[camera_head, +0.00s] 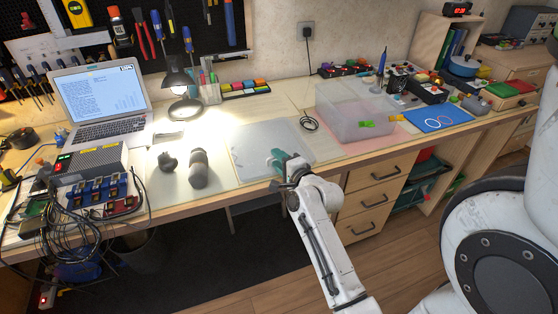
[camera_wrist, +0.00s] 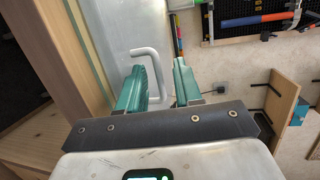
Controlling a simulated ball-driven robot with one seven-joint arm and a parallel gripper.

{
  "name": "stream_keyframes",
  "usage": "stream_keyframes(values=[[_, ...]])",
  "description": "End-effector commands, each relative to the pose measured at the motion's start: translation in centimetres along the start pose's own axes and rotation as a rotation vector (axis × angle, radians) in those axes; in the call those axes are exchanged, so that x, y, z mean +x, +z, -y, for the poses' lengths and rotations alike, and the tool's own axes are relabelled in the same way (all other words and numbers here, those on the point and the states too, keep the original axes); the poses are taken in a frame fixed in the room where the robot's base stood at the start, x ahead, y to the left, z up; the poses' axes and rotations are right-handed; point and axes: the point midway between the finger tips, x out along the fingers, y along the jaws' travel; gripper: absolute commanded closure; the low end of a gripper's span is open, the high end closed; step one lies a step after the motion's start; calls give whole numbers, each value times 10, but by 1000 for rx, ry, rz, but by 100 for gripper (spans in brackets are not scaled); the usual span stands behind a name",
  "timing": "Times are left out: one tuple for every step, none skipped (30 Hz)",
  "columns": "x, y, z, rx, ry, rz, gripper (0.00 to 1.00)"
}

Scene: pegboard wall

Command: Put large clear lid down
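The large clear lid (camera_head: 258,140) is a flat, greyish see-through sheet over the middle of the bench, near the front edge. In the wrist view its pale surface (camera_wrist: 122,25) carries a white loop handle (camera_wrist: 156,62). My gripper (camera_head: 283,160) is at the lid's right front part. In the wrist view its teal fingers (camera_wrist: 160,82) are apart, and the handle's near end shows between them, close to the left finger. A gap shows between the handle and the right finger. I cannot tell whether the handle touches a finger. My gripper hides part of the lid in the head view.
A large clear box (camera_head: 342,118) stands to the right on a pink mat (camera_head: 375,136). A black cable coil (camera_head: 309,123) lies between lid and box. A lit lamp (camera_head: 180,80) and laptop (camera_head: 100,100) are farther left.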

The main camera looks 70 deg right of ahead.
Motion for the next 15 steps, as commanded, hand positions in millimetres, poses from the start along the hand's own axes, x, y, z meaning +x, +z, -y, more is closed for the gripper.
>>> stream_keyframes(values=[[0, 0, 0, 0, 0, 0, 66], [0, 0, 0, 0, 0, 0, 66], [0, 0, 0, 0, 0, 0, 66], [0, 0, 0, 0, 0, 0, 66], [0, 0, 0, 0, 0, 0, 66], [-1, 0, 0, 0, 0, 0, 66], [-2, 0, 0, 0, 0, 0, 66], [-3, 0, 0, 0, 0, 0, 66], [-6, 0, 0, 0, 1, 0, 66], [-9, 0, -1, 0, 1, 0, 66], [-13, 0, -1, 0, 1, 0, 66], [-18, 0, -1, 0, 1, 0, 66], [-24, 0, -1, 0, 2, 0, 66], [-29, 0, -1, 0, 2, 0, 66], [-37, 0, -1, 0, 2, 0, 66]])
